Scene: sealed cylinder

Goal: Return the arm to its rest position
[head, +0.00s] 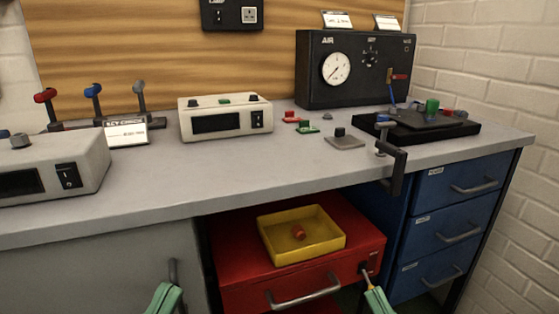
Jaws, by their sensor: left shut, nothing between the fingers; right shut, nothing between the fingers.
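My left gripper (166,298) shows at the bottom edge as a pale green piece in front of the grey cabinet door. It is shut and empty. My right gripper (376,298) shows at the bottom edge, also pale green, with an orange-brown tip near the right side of the red drawer unit. It is shut and empty. Most of both arms is out of the picture. A small orange-red piece (298,231) lies in a yellow tray (323,252) on top of the red drawer unit (233,264), apart from both grippers.
The grey worktop (240,175) runs above the red unit. A black clamp (397,172) hangs over its front edge. A black gauge box (312,85), a white switch box (190,123) and a black plate (468,130) stand on it. Blue drawers (425,190) are at right.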

